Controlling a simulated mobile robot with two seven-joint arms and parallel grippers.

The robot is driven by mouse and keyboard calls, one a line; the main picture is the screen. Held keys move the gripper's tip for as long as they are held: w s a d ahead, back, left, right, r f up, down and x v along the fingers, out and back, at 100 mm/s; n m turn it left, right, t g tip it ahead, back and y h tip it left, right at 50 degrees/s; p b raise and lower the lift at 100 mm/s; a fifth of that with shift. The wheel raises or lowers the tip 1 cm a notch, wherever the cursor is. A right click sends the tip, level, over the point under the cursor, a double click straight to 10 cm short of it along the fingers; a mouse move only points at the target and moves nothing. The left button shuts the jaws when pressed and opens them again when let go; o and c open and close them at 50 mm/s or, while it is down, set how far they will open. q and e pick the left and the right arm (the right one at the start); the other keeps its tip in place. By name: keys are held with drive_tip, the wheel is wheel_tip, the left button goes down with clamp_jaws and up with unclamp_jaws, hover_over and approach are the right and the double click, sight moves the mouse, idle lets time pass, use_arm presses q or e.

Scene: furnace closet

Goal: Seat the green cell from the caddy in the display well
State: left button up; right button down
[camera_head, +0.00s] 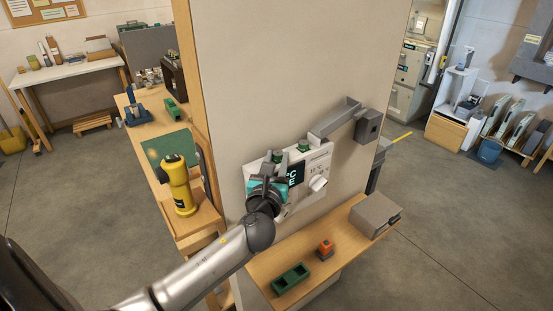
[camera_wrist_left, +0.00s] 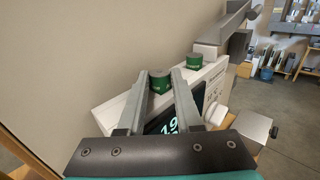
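A white wall unit (camera_head: 318,160) with a dark display (camera_head: 296,174) hangs on the beige partition. It also shows in the left wrist view (camera_wrist_left: 123,107). My left gripper (camera_head: 279,157) is at the unit's upper left. In the left wrist view its fingers (camera_wrist_left: 160,76) sit on both sides of a green cell (camera_wrist_left: 160,83), with no clear gap. The cell is at the unit's top edge; its lower end is hidden. A second green cell (camera_wrist_left: 193,62) stands upright in the top, farther right. A green caddy (camera_head: 290,279) lies on the wooden shelf below. My right gripper is not in view.
On the shelf (camera_head: 268,262) are an orange block (camera_head: 326,247) and a grey box (camera_head: 374,214). A grey bracket (camera_head: 335,118) juts from the wall right of the unit. A yellow tool (camera_head: 178,184) stands on the side bench at left. The floor at right is open.

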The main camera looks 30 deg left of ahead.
use_arm(q)
drive_tip(key=o, duration=0.4)
drive_tip(key=shift+o, duration=0.2)
drive_tip(key=shift+p+v, duration=0.5)
drive_tip(key=shift+v, duration=1)
drive_tip(key=p+v, duration=0.1)
drive_tip(key=v, duration=0.4)
